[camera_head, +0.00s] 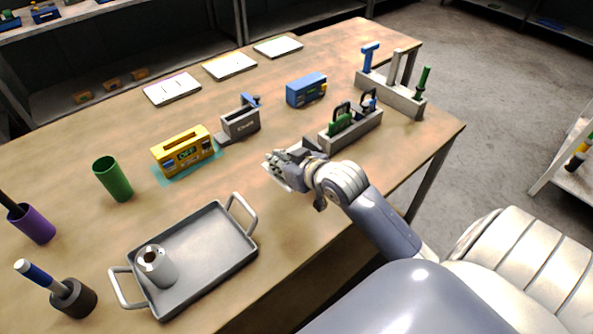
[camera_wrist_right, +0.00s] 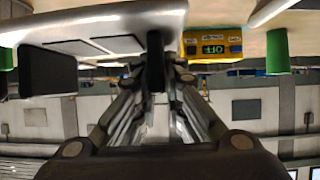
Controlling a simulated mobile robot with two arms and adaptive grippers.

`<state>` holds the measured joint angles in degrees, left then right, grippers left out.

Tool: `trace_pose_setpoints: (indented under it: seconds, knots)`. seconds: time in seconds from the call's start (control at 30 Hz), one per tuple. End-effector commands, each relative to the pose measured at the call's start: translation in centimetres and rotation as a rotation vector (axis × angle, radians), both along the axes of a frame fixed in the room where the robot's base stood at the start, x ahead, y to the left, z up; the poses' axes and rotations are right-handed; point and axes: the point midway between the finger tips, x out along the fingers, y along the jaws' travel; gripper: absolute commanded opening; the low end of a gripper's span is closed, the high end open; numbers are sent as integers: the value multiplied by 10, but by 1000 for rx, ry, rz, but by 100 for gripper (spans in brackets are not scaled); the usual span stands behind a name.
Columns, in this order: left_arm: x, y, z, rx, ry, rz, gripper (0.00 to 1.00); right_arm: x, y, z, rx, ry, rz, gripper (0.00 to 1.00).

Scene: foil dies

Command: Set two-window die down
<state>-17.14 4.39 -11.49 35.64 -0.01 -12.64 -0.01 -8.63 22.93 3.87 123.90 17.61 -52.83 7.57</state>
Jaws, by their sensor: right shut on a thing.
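My right gripper (camera_head: 282,166) is over the table's front part, left of the long grey rack (camera_head: 350,131). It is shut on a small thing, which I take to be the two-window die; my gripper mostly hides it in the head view. In the right wrist view a dark upright piece (camera_wrist_right: 155,62) shows between the fingers. Its windows cannot be made out. The rack holds a green-handled piece (camera_head: 341,123) and a blue-and-black one (camera_head: 369,101). My left gripper is not in view.
A yellow box (camera_head: 184,151) lies on a teal patch, beside a grey device (camera_head: 240,122). A grey tray (camera_head: 208,249) holding a roll (camera_head: 157,266) stands front left. A green cup (camera_head: 113,178) and a blue box (camera_head: 306,89) also stand on the table.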

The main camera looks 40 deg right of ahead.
Motion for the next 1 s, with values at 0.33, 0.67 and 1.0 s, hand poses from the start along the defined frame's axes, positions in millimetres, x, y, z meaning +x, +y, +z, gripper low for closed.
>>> trace_pose_setpoints:
  seconds: [0.33,0.67,1.0]
  knots:
    - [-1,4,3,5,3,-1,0,0,0,-53,-1,1,-1,0]
    - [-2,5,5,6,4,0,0,0,0,-90,-1,1,0,0]
    - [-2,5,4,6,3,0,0,0,0,-93,-1,0,0,0]
